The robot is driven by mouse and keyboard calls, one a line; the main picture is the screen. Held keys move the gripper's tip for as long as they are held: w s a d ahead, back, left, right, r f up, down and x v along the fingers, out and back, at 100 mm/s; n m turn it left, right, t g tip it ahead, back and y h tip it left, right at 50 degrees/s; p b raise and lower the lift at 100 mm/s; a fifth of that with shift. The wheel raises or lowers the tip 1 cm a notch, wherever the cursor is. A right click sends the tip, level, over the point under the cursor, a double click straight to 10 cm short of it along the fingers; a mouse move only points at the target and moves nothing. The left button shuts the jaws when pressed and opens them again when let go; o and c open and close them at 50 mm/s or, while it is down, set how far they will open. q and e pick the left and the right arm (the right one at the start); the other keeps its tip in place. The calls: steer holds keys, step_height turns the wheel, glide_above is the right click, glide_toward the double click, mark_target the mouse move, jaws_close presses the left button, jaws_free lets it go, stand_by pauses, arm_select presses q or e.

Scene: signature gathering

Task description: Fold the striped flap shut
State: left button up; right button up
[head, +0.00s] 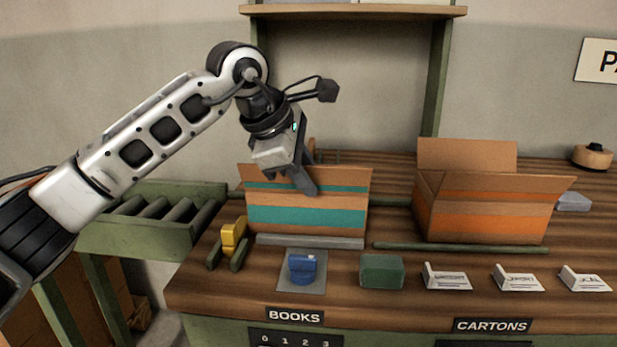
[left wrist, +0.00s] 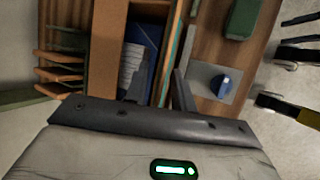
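The striped flap (head: 345,188) is the upper cardboard panel with a teal stripe on the front of the left box (head: 270,215). It stands up, unfolded. My left gripper (head: 305,190) is over this box, pointing down, with one dark finger in front of the flap. In the left wrist view my left gripper (left wrist: 162,92) has its fingers apart, one on each side of the flap's edge (left wrist: 171,65). Whether either finger touches the flap is unclear. A blue book (left wrist: 145,45) and white pages show inside the box. My right gripper is not seen.
An open orange-striped box (head: 490,222) stands to the right. A yellow tool (head: 233,235) sits left, near a roller conveyor (head: 150,205). A shelf (head: 360,11) hangs behind.

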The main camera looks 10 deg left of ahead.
arm_select(q)
steer(key=shift+w+d+f, duration=0.15)
steer(key=shift+w+f, duration=0.05)
steer(key=shift+f, duration=0.2)
jaws_close()
